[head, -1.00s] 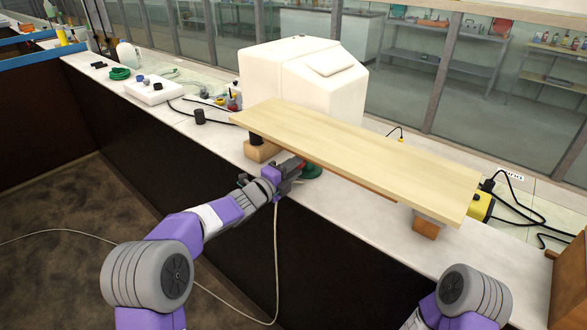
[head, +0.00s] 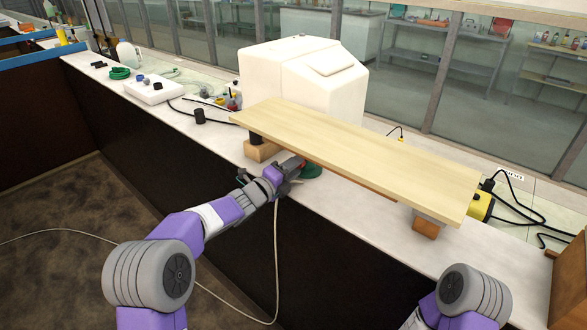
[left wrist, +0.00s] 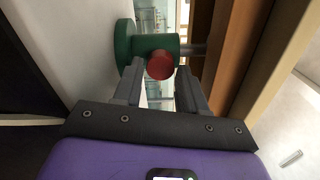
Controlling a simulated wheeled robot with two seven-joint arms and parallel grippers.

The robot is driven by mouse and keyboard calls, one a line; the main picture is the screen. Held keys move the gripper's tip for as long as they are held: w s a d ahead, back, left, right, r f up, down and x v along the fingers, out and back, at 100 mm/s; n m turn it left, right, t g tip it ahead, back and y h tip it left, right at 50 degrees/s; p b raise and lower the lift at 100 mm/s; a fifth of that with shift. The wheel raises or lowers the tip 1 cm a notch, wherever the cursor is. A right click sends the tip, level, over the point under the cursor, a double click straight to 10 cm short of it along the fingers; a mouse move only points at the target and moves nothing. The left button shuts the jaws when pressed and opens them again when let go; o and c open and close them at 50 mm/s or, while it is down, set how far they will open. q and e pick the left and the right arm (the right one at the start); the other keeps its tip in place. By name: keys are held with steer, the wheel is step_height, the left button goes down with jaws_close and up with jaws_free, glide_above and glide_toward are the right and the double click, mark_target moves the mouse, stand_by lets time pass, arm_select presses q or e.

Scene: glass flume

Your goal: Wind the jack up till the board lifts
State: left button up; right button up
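The pale wooden board (head: 360,150) lies across the bench, above the jack. The jack's green round base (head: 312,171) shows below the board's front edge, with most of the jack hidden under the board. In the left wrist view the jack's green body (left wrist: 124,42) and red knob (left wrist: 160,65) stand out. My left gripper (head: 294,167) is at the jack, in front of the board. In the left wrist view its two fingers (left wrist: 160,72) lie on either side of the red knob and appear closed on it. My right gripper is out of view.
Wooden blocks stand under the board's left end (head: 262,151) and right end (head: 426,228). A large white machine (head: 290,75) stands behind. A yellow device (head: 481,206) with black cables sits at the right. Bench space left of the board holds a black cylinder (head: 200,116).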

arm_select(q)
steer(key=shift+o, duration=1.3)
steer(key=shift+f, duration=0.1)
